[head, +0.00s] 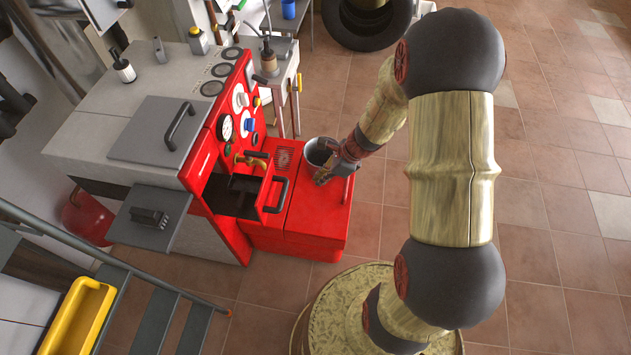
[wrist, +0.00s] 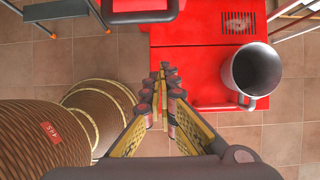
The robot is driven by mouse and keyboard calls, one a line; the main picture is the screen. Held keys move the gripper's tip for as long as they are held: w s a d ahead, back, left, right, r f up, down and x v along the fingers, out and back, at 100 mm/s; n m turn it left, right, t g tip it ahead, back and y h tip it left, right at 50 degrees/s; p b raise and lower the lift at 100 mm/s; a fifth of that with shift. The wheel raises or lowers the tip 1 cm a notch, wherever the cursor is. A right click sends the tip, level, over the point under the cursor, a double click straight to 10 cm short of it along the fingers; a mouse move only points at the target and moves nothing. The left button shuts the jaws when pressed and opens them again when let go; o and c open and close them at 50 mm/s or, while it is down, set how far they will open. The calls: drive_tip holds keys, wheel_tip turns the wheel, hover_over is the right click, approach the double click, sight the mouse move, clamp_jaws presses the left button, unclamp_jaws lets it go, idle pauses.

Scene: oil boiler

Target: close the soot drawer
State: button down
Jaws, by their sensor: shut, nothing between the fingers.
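The soot drawer appears to be the red-fronted drawer (head: 273,192) with a dark inside, standing out from the boiler's red front in the head view. A black bar handle is on its face. Part of its dark handle (wrist: 140,14) seems to show at the top of the wrist view. My gripper (head: 322,178) is over the red box in front of the boiler, right of the drawer and apart from it. In the wrist view my gripper (wrist: 163,75) has its fingers together, with nothing between them.
A grey metal mug (wrist: 254,72) stands close to the right of my fingers on the red box (head: 312,217). A grey door (head: 150,217) hangs open at the boiler's left. Metal stairs (head: 165,310) and a yellow bin (head: 78,315) are at lower left. Tiled floor is clear at right.

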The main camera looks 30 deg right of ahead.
drive_tip(key=w+a+f+b, duration=0.4)
drive_tip(key=a+f, duration=0.2)
drive_tip(key=shift+w+f, duration=0.2)
drive_tip(key=shift+f, duration=0.15)
drive_tip(key=shift+a, duration=0.2)
